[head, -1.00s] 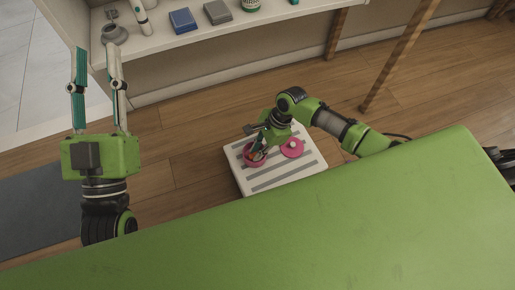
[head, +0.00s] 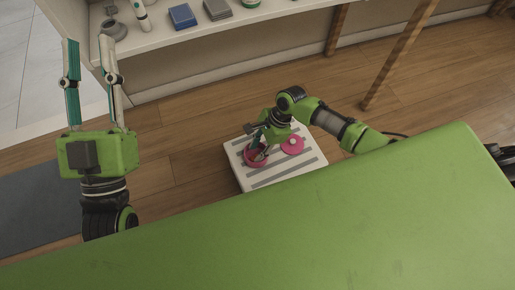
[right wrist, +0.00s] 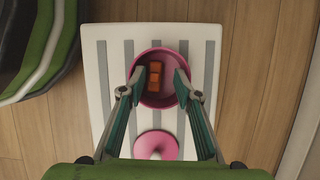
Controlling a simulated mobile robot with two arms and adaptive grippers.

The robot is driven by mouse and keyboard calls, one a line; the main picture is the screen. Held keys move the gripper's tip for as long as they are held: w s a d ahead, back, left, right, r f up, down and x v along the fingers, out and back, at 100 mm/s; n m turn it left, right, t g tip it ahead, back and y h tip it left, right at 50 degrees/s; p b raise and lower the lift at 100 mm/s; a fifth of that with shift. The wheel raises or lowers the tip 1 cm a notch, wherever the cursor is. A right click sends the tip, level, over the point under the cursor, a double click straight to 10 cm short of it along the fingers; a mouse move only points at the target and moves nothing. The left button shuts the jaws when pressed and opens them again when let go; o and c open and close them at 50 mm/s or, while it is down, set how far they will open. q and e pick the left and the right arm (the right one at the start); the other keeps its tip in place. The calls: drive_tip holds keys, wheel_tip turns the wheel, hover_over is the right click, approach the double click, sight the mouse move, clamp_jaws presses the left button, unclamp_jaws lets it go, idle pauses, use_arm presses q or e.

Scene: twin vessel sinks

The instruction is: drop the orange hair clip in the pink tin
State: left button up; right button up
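The pink tin (right wrist: 158,101) stands open on a striped white stand and also shows in the head view (head: 249,160). The orange hair clip (right wrist: 155,76) lies inside the tin, toward its far left part in the right wrist view. My right gripper (right wrist: 160,84) is open over the tin, its fingers apart on either side of the clip and not touching it. In the head view my right gripper (head: 258,152) partly hides the tin. My left gripper (head: 92,45) is open and empty at the left, by the shelf.
The tin's pink lid (head: 292,145) with a pale knob lies beside it on the striped stand (head: 285,172). A shelf (head: 165,40) at the back holds a blue box (head: 182,16), a grey box (head: 217,9) and other items. Wooden floor surrounds the stand.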

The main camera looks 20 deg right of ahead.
drive_tip(key=v, duration=1.2)
